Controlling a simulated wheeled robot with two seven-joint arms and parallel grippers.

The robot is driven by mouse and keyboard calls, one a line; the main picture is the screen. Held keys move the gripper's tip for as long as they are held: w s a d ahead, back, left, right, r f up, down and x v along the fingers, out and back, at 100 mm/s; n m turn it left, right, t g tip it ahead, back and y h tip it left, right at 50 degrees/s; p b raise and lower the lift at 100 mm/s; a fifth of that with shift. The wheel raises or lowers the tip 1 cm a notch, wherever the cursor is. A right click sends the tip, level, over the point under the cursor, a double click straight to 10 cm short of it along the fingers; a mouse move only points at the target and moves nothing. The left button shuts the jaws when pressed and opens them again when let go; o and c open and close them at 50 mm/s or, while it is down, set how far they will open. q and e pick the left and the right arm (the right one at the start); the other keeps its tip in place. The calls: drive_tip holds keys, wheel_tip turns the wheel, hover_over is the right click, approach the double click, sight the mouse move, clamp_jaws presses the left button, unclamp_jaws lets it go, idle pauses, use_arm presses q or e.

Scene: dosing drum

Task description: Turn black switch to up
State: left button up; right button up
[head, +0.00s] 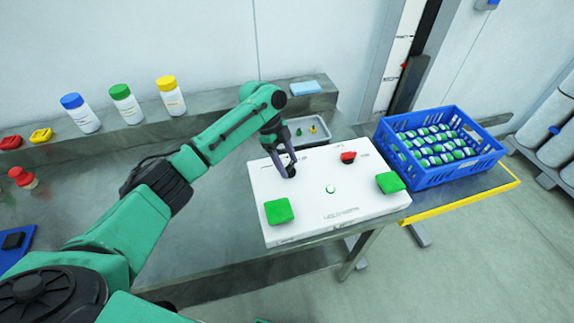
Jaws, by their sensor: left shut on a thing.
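The white control panel (330,216) lies on the metal bench, with a red switch (348,157) near its far edge. My left gripper (289,172) points down at the panel's far left part. It is shut on what appears to be the black switch, which is mostly hidden by the dark fingers, so its direction cannot be told. My right gripper is out of view.
Green blocks or buttons (279,211) (390,183) sit at the panel's left and right, with a small round white-green button (330,189) between them. A blue crate (439,175) of cans stands to the right. Bottles (125,103) line the back ledge.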

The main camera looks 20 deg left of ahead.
use_arm(q)
drive_tip(key=shift+m, duration=0.3)
drive_tip(key=o, duration=1.4)
drive_tip(key=b+v, duration=0.1)
drive_tip(key=v, duration=0.6)
drive_tip(key=b+v, duration=0.2)
drive_tip(key=v, duration=0.5)
drive_tip(key=shift+w+d+r, duration=0.1)
drive_tip(key=shift+w+r, duration=0.1)
drive_tip(key=shift+r, duration=0.1)
drive_tip(key=shift+r, duration=0.1)
